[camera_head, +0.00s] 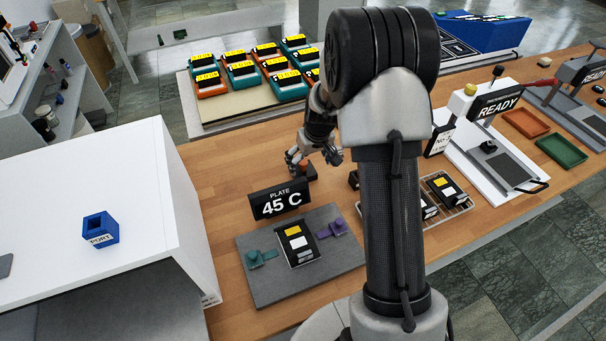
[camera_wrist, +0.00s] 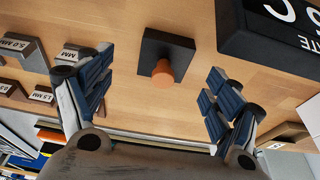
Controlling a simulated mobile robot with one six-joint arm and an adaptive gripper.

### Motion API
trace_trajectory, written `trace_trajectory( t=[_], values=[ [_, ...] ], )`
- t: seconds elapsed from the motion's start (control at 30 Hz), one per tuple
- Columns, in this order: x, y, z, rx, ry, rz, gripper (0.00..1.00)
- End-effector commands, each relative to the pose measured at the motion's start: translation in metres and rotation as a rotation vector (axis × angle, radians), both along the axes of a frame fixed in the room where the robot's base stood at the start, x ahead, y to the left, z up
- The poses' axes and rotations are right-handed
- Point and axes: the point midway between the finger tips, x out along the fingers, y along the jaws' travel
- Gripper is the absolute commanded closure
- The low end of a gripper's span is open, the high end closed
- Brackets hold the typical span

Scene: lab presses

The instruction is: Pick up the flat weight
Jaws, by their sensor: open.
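The flat weight (camera_wrist: 182,46) is a dark square plate with an orange knob on top. It lies on the wooden bench, in the upper middle of the wrist view. In the head view the weight (camera_head: 309,173) is partly hidden by my fingers, behind the "PLATE 45 C" sign. My gripper (camera_wrist: 157,74) is open and empty, its two blue-padded fingers spread to the left and right of the knob. In the head view my gripper (camera_head: 313,160) is close above the weight; I see no contact.
The "PLATE 45 C" sign (camera_head: 280,200) stands close to the weight, also at upper right in the wrist view (camera_wrist: 275,30). Labelled grey blocks (camera_wrist: 22,52) lie at left there. A grey plate (camera_head: 262,292) with small devices lies in front; a press (camera_head: 490,150) stands right.

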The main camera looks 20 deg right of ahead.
Motion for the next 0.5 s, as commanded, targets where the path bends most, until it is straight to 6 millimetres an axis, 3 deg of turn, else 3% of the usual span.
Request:
trace_trajectory(
  t=[0.27,0.5],
  values=[
    [0.006,0.002,-0.015,0.0,0.001,0.0,0.17],
    [0.021,0.008,-0.048,0.0,0.002,0.0,0.17]
  ],
)
